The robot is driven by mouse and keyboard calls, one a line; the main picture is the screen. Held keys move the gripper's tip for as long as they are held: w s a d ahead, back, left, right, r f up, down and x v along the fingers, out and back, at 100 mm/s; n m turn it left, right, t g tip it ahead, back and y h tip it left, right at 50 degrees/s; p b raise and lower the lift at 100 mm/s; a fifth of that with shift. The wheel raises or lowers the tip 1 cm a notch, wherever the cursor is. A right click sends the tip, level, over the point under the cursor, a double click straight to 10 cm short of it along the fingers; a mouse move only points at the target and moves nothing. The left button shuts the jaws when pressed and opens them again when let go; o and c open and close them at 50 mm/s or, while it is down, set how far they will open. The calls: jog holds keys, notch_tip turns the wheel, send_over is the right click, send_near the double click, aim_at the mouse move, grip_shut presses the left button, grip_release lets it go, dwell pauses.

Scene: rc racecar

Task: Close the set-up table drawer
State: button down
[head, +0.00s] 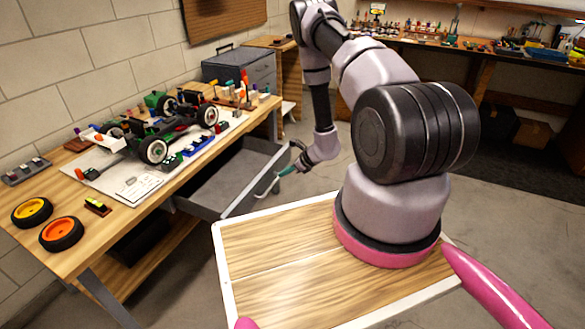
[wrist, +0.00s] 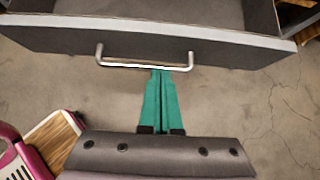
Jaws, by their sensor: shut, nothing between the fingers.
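The set-up table (head: 100,232) is on the left in the head view. Its grey drawer (head: 212,212) is pulled out toward my arm and looks empty. In the wrist view the drawer front (wrist: 235,45) runs across the top, with a metal bar handle (wrist: 145,66). My gripper (head: 283,172) is in front of the drawer, beside the handle. In the wrist view its green fingers (wrist: 160,76) are together and empty, with the tips at the middle of the handle bar. I cannot tell whether they touch it.
An RC car (head: 155,128), loose wheels (head: 62,233) and small parts are on the table top. My own wooden base top is in front. A grey tool chest (head: 245,70) stands behind, and a long workbench (head: 470,50) runs along the back. Concrete floor (head: 520,210) is clear at right.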

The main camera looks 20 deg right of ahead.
aim_at(267, 175)
jog(key=w+a, duration=0.1)
jog(key=w+a+f, duration=0.1)
jog(key=w+a, duration=0.1)
jog(key=shift+w+a, duration=0.35)
jog(key=w+a, duration=1.5)
